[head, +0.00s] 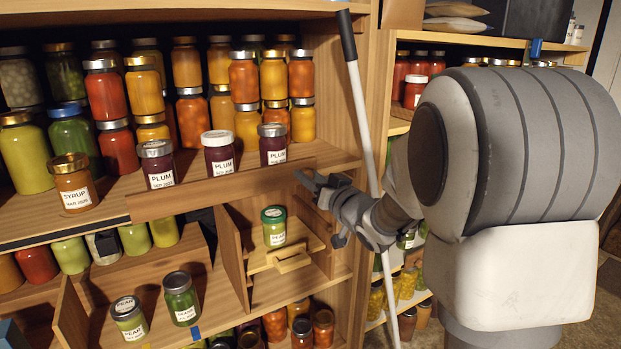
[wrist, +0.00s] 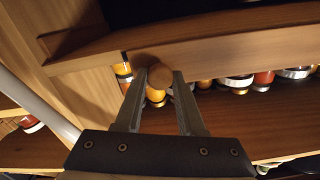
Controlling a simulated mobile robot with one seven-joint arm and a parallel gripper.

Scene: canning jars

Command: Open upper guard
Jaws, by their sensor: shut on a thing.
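The upper guard (head: 215,190) is a long, plain wooden board along the front edge of the upper shelf. Its right end meets my gripper (head: 311,184). In the wrist view, my gripper (wrist: 160,78) has its two fingertips on either side of a round wooden knob (wrist: 159,74), shut on it. The wooden board (wrist: 200,65) runs across behind the knob. The head view does not show the knob clearly, as my gripper covers that spot.
Plum jars (head: 220,153) and a syrup jar (head: 73,183) stand near the upper shelf's front. A white pole with a dark grip (head: 360,95) leans beside my gripper. Below, a pear jar (head: 273,227) stands on a small wooden ledge.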

